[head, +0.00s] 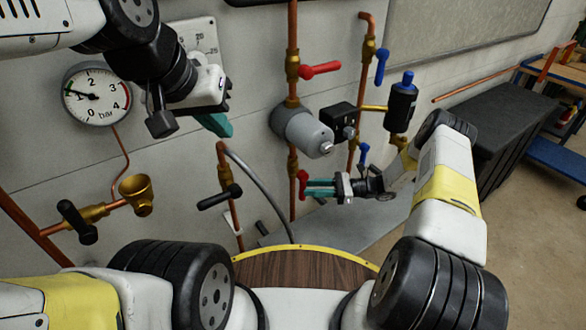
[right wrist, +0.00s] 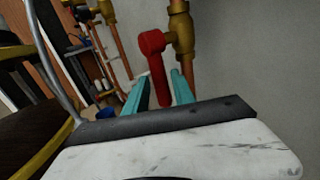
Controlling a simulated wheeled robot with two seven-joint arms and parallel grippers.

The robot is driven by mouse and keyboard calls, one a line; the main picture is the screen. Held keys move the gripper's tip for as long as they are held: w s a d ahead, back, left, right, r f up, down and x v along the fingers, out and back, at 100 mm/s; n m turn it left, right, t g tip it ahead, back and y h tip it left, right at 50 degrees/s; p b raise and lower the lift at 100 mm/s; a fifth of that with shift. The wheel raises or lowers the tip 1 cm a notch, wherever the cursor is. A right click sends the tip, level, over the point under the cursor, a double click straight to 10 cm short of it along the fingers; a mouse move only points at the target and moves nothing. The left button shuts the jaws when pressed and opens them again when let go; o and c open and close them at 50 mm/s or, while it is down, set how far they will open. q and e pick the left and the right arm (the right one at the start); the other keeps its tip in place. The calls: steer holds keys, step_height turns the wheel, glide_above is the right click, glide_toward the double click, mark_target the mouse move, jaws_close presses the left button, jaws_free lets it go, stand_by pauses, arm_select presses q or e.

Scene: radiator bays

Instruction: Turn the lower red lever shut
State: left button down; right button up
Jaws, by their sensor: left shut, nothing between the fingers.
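The lower red lever (head: 302,180) sits on a brass valve on the vertical copper pipe, below the grey cylinder. In the right wrist view the red lever (right wrist: 156,65) sticks out from the brass valve (right wrist: 181,30) toward my gripper. My right gripper (head: 310,188) is at the lever, with its teal fingers pointing left at it. In the right wrist view the free end of the lever lies between the open fingers (right wrist: 158,88), with a gap visible on the left side. Contact is unclear on the right. My left gripper (head: 216,124) is shut and empty, in front of the wall.
An upper red lever (head: 320,69) is on the same pipe, above the grey cylinder (head: 302,130). Blue levers (head: 381,66) are on the pipe to the right. A black lever (head: 219,197) and a pressure gauge (head: 96,95) are to the left. A dark box (head: 520,125) stands at the right.

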steer(key=a, duration=0.6)
steer(key=shift+s+a, duration=0.15)
steer(key=shift+a, duration=0.05)
steer(key=shift+c, duration=0.2)
jaws_close()
stand_by(1.0)
